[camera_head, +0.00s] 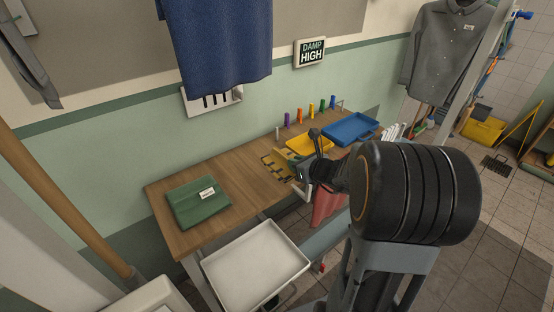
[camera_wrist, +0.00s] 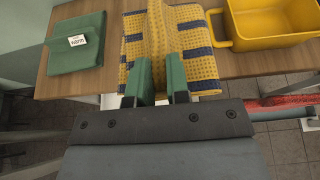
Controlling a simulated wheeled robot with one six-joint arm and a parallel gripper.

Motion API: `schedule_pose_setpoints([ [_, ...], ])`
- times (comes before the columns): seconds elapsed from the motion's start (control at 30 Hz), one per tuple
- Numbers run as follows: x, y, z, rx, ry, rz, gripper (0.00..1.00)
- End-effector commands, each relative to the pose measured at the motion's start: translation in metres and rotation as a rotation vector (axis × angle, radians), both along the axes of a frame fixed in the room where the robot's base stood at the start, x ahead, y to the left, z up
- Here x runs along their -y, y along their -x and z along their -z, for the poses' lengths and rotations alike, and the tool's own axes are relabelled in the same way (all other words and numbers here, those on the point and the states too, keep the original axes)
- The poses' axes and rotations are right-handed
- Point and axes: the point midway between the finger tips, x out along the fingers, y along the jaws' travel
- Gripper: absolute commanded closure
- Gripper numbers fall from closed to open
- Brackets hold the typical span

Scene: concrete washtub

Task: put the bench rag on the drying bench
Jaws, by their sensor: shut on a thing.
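The bench rag is a yellow waffle cloth with dark blue stripes; in the wrist view it (camera_wrist: 190,50) spreads ahead of my fingers. My gripper (camera_wrist: 159,66) is shut on its near part, with a yellow fold between the green fingers. In the head view the rag (camera_head: 274,161) shows small at the middle of the wooden drying bench (camera_head: 238,178), partly hidden by my gripper (camera_head: 303,182). The bench top also shows in the wrist view (camera_wrist: 112,55). The rag is over the bench top; I cannot tell whether it fully rests there.
A folded green cloth (camera_head: 198,203) with a white label lies on the bench's left. A yellow tray (camera_head: 309,144) and a blue tray (camera_head: 350,129) stand right of the rag. A white tray (camera_head: 255,267) sits lower in front. A blue towel (camera_head: 218,45) hangs above.

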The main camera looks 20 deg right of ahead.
Motion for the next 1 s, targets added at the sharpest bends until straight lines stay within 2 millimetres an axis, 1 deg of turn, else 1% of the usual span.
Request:
schedule_pose_setpoints([
  [0.33, -0.037, -0.070, 0.039, -0.005, -0.001, 0.010, 1.00],
  [0.4, -0.041, -0.079, 0.054, -0.005, -0.003, 0.014, 1.00],
  [0.5, -0.048, -0.090, 0.069, -0.004, -0.002, 0.013, 1.00],
  [0.6, -0.053, -0.098, 0.080, -0.002, -0.001, 0.012, 1.00],
  [0.87, -0.059, -0.107, 0.091, 0.000, 0.000, 0.011, 1.00],
  [0.93, -0.063, -0.111, 0.098, -0.002, -0.002, 0.011, 1.00],
  [1.0, -0.062, -0.111, 0.108, -0.005, -0.002, 0.011, 1.00],
])
